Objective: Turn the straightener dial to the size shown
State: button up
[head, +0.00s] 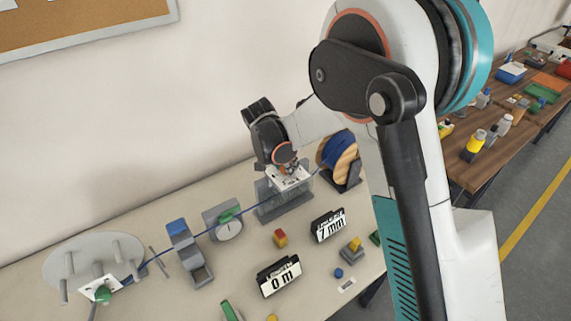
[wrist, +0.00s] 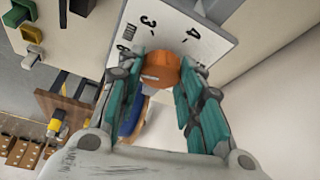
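The straightener dial (wrist: 160,70) is an orange knob on a white plate (wrist: 157,28) with black marks, among them 3 and 4. My gripper (wrist: 163,62) has one teal-padded finger on each side of the knob; no clear gap shows, but I cannot tell if they press on it. The knob's pointer is not clear. In the head view my gripper (head: 287,172) reaches down to the straightener (head: 285,200), a grey unit with clear panels; the dial is mostly hidden there. A black-framed sign (head: 328,226) in front reads 7 mm.
A blue line runs from the spool (head: 340,155) through the straightener to the round pegged plate (head: 93,262) at left. A gauge (head: 225,223) and a blue-topped unit (head: 185,250) stand between. A 0 m sign (head: 279,277) and small blocks lie in front.

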jog(key=shift+n+b, duration=0.3)
jog(key=shift+n, duration=0.1)
jog(key=n+y+b, duration=0.1)
jog(key=n, duration=0.1)
jog(key=n+t+b, duration=0.1)
jog(key=n, duration=0.1)
jog(key=shift+d+f+n+y, duration=0.1)
jog(key=shift+d+n+y, duration=0.1)
jog(key=shift+n+y, duration=0.15)
jog(key=n+y+b, duration=0.1)
jog(key=n, duration=0.2)
jog(key=n+y+b, duration=0.1)
jog(key=n, duration=0.2)
jog(key=shift+d+y, duration=0.1)
jog(key=shift+y, duration=0.15)
jog(key=shift+n, duration=0.25)
jog(key=o, duration=1)
jog(key=shift+o, duration=0.2)
jog(key=v, duration=1.2)
